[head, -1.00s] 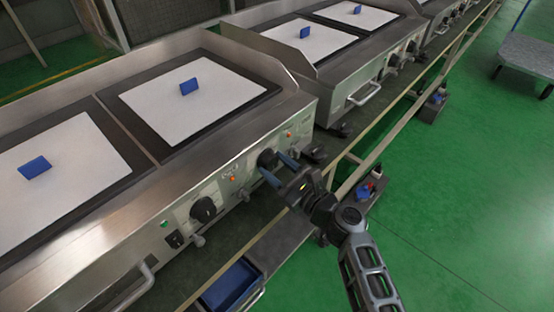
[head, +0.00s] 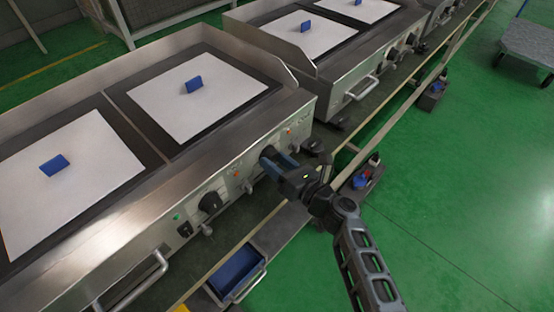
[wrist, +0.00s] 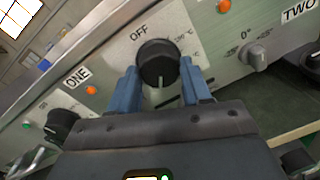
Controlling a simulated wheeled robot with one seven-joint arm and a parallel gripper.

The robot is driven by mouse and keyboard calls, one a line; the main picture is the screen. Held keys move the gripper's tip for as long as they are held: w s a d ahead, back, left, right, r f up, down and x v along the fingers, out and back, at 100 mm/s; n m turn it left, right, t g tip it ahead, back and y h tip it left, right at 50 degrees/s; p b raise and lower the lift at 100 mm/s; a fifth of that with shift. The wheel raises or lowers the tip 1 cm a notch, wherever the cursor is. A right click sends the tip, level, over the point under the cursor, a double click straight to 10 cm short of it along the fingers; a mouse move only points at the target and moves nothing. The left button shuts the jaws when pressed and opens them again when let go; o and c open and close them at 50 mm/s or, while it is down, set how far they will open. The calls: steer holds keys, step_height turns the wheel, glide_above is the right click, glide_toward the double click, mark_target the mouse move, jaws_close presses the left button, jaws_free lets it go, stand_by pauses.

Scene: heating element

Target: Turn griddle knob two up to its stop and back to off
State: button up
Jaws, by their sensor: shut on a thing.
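A round black knob (wrist: 157,62) sits between my two blue fingers in the wrist view, with "OFF" printed above it and a pale mark low on its face. In the head view this is the right black knob (head: 266,153) on the near griddle's front panel, partly hidden by my fingers. My gripper (wrist: 161,70) is shut on it; it also shows in the head view (head: 276,164). The label "ONE" (wrist: 77,77) lies to the left, and "TWO" (wrist: 300,12) at the far right of the wrist view.
Another black knob (head: 209,203) lies left on the same panel. Small orange lights (wrist: 91,90) and a small grey knob (wrist: 257,57) are near my fingers. A bar handle (head: 140,275) juts out at lower left. An open blue drawer (head: 236,272) is below.

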stand_by(0.4)
steer(key=o, duration=1.1)
steer(key=shift+c, duration=0.2)
steer(key=p+v, duration=0.1)
steer(key=v, duration=0.6)
steer(key=shift+s+d, duration=0.25)
steer(key=shift+d, duration=0.05)
